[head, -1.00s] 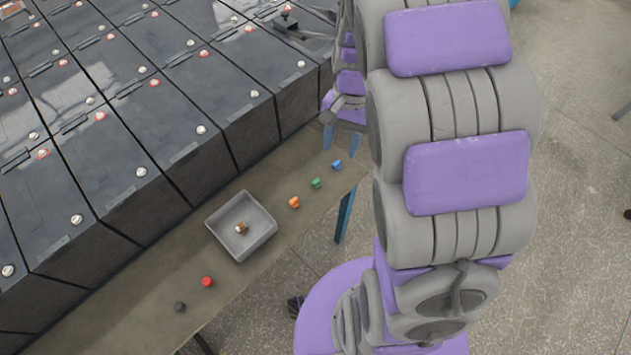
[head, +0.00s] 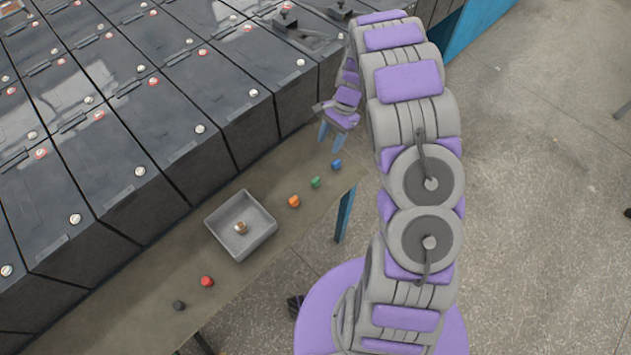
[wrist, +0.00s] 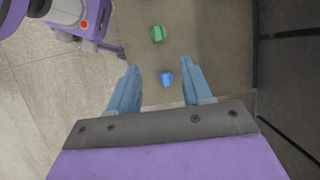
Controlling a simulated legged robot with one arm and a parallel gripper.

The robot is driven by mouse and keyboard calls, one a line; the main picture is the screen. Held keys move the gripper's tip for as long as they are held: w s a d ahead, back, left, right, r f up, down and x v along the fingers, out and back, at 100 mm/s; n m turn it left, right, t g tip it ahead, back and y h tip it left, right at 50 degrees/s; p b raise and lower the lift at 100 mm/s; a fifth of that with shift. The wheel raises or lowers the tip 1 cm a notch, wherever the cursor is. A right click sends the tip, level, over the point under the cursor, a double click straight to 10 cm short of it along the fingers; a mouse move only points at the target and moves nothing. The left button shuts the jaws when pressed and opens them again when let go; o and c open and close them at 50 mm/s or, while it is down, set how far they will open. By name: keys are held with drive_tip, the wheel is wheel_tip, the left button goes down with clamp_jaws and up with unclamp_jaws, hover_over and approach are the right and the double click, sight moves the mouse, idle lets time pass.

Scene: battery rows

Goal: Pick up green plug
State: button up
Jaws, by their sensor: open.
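The green plug (head: 316,182) stands on the narrow table between the orange plug (head: 294,201) and the blue plug (head: 337,164). In the wrist view the green plug (wrist: 157,34) lies ahead of the fingertips, slightly left of their midline. The blue plug (wrist: 167,79) shows between the fingertips, nearer to my gripper. My gripper (head: 331,139) is open and empty, with its blue fingers pointing down near the blue plug in the head view. Its two fingers (wrist: 160,78) are spread in the wrist view.
The table (head: 150,293) also holds a grey tray (head: 219,246) with a small brown and metal piece (head: 241,228), a red plug (head: 207,281) and a black plug (head: 179,305). Dark battery blocks (head: 130,205) line the table's far side.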

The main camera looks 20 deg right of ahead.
drive_tip(key=b, duration=0.2)
hover_over(316, 179)
drive_tip(key=w+d, duration=0.1)
drive_tip(key=d, duration=0.1)
wheel_tip(316, 179, down, 10)
drive_tip(key=shift+w+a+f, duration=0.1)
drive_tip(key=shift+w+a, duration=0.05)
drive_tip(key=shift+b+x, duration=1)
drive_tip(key=shift+x, duration=1.6)
drive_tip(key=c, duration=0.8)
drive_tip(key=shift+r+p, duration=0.3)
drive_tip(key=shift+r, duration=0.4)
wheel_tip(316, 179, up, 3)
drive_tip(key=shift+f+p, duration=0.2)
drive_tip(key=shift+p, duration=0.3)
drive_tip(key=s+p, duration=0.2)
drive_tip(key=s, duration=1.4)
drive_tip(key=shift+r, duration=0.5)
